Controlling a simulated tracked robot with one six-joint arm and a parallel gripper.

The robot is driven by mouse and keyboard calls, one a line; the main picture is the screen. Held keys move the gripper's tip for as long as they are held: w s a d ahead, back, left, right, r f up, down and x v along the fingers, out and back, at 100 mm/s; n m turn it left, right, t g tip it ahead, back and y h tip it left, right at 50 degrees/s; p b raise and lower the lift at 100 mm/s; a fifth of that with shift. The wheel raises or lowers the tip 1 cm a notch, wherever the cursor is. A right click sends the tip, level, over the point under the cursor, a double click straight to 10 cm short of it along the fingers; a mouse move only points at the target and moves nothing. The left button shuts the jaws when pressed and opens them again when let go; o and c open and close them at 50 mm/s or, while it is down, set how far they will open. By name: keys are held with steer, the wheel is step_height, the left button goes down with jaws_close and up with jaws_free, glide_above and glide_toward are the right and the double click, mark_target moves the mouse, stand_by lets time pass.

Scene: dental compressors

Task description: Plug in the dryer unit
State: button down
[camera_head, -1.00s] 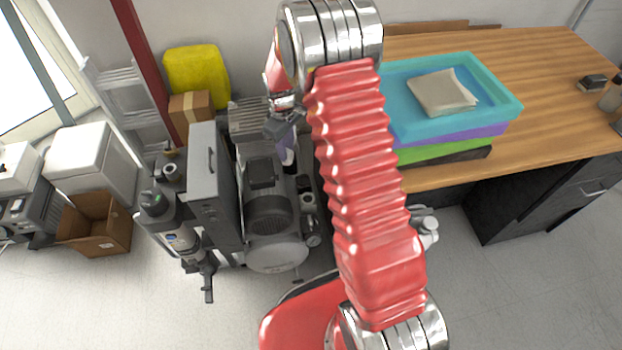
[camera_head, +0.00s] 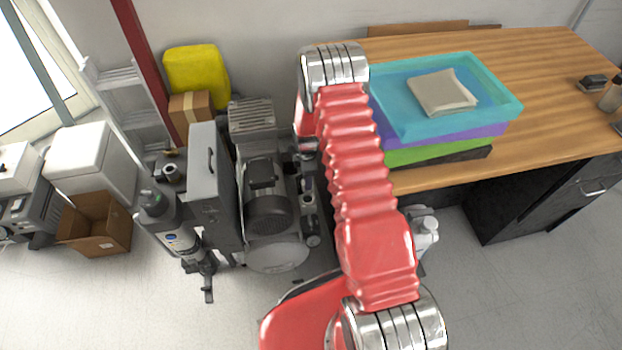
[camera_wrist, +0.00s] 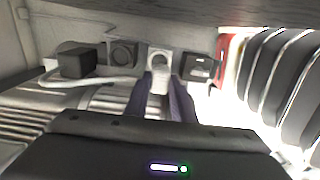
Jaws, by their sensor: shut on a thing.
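In the wrist view my gripper (camera_wrist: 168,84) has its two purple-grey fingers closed around a small pale plug (camera_wrist: 159,84). The plug is in front of a white socket (camera_wrist: 159,58) on the wall; I cannot tell if it touches or enters it. In the head view my arm hides the gripper and the plug. A grey upright unit with a bottle-like filter (camera_head: 180,238), possibly the dryer unit, stands left of the compressor (camera_head: 268,205). No cord is clearly traceable from it.
In the wrist view a round dark socket (camera_wrist: 123,53), a black adapter (camera_wrist: 78,63) with a white cable, and another dark socket or plug (camera_wrist: 201,69) flank the white socket. A wooden desk (camera_head: 550,75) with stacked trays (camera_head: 490,108) stands right of my arm.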

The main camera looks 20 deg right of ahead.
steer(key=shift+f, duration=0.25)
steer(key=shift+f, duration=2.6)
steer(key=shift+f, duration=0.85)
steer(key=c, duration=1.4)
jaws_free()
steer(key=shift+c, duration=0.2)
steer(key=shift+w, duration=0.1)
steer(key=shift+r, duration=0.55)
step_height(320, 180, up, 13)
steer(key=shift+f, duration=0.2)
